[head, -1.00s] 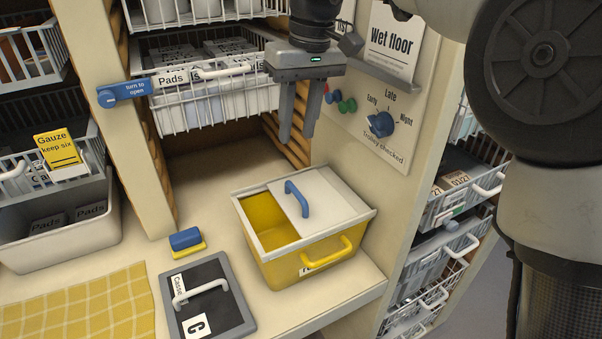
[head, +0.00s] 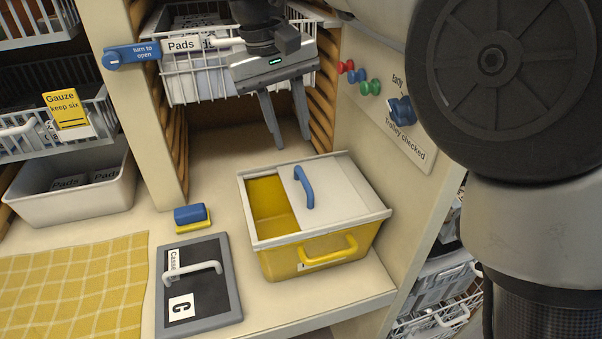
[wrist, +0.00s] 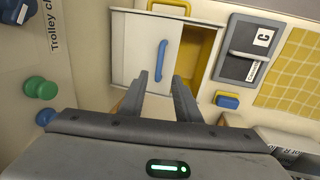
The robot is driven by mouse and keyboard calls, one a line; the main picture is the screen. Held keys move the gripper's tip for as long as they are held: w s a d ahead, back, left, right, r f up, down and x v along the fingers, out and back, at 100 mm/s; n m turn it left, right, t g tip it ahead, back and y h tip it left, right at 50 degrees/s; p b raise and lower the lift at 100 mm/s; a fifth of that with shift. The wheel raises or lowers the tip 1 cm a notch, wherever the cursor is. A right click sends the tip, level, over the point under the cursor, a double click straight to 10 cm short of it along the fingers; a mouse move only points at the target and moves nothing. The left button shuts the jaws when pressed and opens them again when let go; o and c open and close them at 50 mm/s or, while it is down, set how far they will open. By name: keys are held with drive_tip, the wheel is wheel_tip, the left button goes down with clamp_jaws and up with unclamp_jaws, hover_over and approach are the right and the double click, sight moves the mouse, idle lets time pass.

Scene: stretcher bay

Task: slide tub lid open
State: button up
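The yellow tub (head: 312,259) stands on the counter. Its white lid (head: 342,197) covers the right part, and the left part of the tub is uncovered. A blue handle (head: 304,187) stands on the lid near its left edge. My gripper (head: 290,147) is above and behind the tub, fingers apart, pointing down, with nothing between them. In the wrist view the lid (wrist: 139,48) and blue handle (wrist: 161,60) lie beyond my open fingertips (wrist: 161,77). The gripper does not touch the handle.
A grey-framed cassette (head: 199,285) lies left of the tub, with a blue and yellow block (head: 190,217) behind it. A yellow checked cloth (head: 75,290) covers the counter's left. The Pads basket (head: 190,75) hangs behind my gripper. A side panel with knobs (head: 371,88) rises at right.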

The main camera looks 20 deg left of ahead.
sight(304, 177)
drive_tip(key=f, duration=0.3)
drive_tip(key=w+d+f+b, duration=0.1)
drive_tip(key=f, duration=0.5)
drive_tip(key=shift+w+d+f, duration=0.15)
drive_tip(key=shift+d+f, duration=0.15)
drive_tip(key=shift+f, duration=0.05)
clamp_jaws()
